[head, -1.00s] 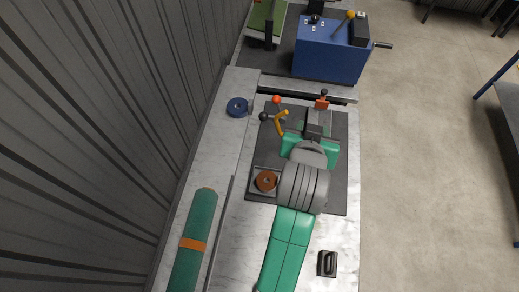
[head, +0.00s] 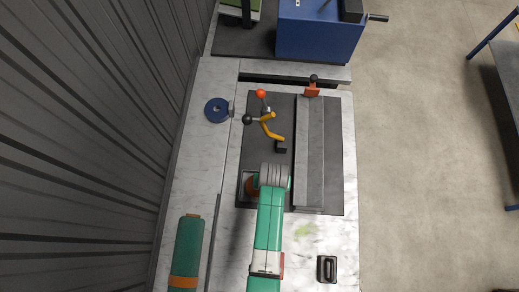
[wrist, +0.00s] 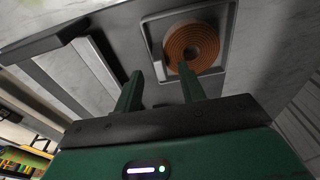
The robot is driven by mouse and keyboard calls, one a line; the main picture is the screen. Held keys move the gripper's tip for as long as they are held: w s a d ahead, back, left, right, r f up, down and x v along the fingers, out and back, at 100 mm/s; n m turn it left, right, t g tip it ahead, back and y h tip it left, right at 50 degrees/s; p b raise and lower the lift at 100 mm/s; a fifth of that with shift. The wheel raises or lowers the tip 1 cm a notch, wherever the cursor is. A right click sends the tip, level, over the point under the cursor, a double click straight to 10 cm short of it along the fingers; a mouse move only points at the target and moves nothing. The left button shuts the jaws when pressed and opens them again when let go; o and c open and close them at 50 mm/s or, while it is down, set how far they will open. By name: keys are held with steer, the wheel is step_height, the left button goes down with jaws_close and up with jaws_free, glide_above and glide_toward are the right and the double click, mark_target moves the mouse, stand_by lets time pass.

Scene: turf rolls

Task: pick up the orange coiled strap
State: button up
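The orange coiled strap (wrist: 193,48) lies flat in a small square tray (wrist: 226,62) with a pale rim, seen at the top of the wrist view. In the head view the strap (head: 250,187) is partly hidden by my arm. My gripper (wrist: 160,74) is open and empty, its two green fingers apart. In the wrist view the right fingertip overlaps the coil's lower edge, and the left finger lies left of the tray. I cannot tell how high the fingers are above the strap.
A grey rail (head: 309,150) runs along the dark mat right of my arm. A yellow crank handle (head: 271,131) stands beyond the tray. A blue roll (head: 217,110), a green roll with an orange band (head: 188,250) and a black handled block (head: 327,268) lie around.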

steer(key=f, duration=0.3)
steer(key=shift+w+f, duration=0.1)
steer(key=shift+w, duration=0.25)
jaws_close()
steer(key=shift+r, duration=0.55)
steer(key=r, duration=0.1)
steer(key=s+r, duration=0.1)
steer(key=shift+r, duration=0.3)
steer(key=s+r, duration=0.1)
steer(key=s, duration=1.4)
steer(key=shift+a+r, duration=0.2)
